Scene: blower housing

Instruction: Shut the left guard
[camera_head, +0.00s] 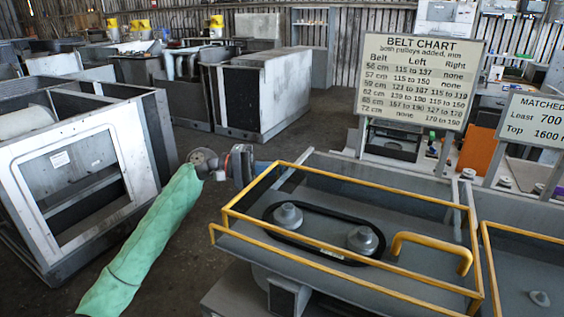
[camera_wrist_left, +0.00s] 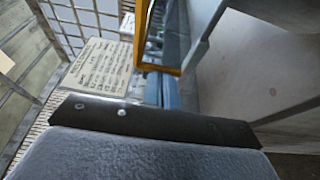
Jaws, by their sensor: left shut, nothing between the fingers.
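The left guard (camera_head: 338,180) is a yellow-railed frame with a yellow handle (camera_head: 433,247). It lies low and roughly flat over the left grey housing; I cannot tell whether it is fully seated. Two grey pulleys (camera_head: 288,215) with a black belt (camera_head: 325,212) around them show through it. My left gripper (camera_head: 243,165) is shut and empty, beside the guard's back left corner, with a green-sleeved arm behind it. I cannot tell whether it touches the guard. In the left wrist view a yellow bar (camera_wrist_left: 160,68) shows beyond the dark gripper edge. My right gripper is out of view.
A belt chart sign (camera_head: 418,82) stands behind the housing, and a second sign (camera_head: 535,125) at right. Another yellow-railed guard (camera_head: 487,250) is at the right edge. A white-fronted metal cabinet (camera_head: 75,175) stands at left.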

